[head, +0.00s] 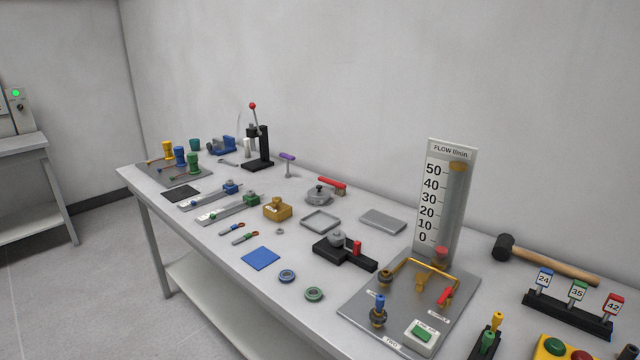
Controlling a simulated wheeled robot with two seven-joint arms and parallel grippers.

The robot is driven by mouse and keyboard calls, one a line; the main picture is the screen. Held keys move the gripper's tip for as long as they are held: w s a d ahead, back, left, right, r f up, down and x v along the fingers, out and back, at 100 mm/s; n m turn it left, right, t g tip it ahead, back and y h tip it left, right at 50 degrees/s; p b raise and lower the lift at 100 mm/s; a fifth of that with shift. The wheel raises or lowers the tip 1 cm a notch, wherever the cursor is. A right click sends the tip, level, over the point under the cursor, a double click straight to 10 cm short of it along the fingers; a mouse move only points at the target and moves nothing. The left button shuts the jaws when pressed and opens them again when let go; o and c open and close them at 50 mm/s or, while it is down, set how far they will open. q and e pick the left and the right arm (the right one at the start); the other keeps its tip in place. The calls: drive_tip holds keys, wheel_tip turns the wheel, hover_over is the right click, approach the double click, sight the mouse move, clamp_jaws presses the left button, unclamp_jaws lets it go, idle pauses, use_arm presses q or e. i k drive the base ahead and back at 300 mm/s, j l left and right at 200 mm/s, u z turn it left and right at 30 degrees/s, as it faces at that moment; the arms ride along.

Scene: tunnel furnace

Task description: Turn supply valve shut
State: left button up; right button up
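A grey flow board (360,312) lies at the right front of the table, with a yellow pipe (425,267) on it. A red lever handle (446,296) sits at the right end of the pipe, above a small label too small to read surely. A dark fitting with a blue top (378,311) stands at the board's front left. I cannot tell for sure which is the supply valve. The upright flow gauge (440,195) behind has a scale from 0 to 50, with a red piece near its bottom. Neither of my grippers is in view.
A green button box (421,336) is on the board's front edge. A mallet (545,260) and numbered tags on a black rack (568,312) lie to the right. A black fixture (345,252) with a red block is left of the board. Small tools fill the table's far left.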

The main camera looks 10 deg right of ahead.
sight(448, 291)
drive_tip(key=j+z, duration=0.1)
drive_tip(key=z, duration=0.3)
drive_tip(key=j+z, duration=0.1)
drive_tip(key=z, duration=0.25)
drive_tip(key=j+z, duration=0.1)
drive_tip(key=z, duration=0.3)
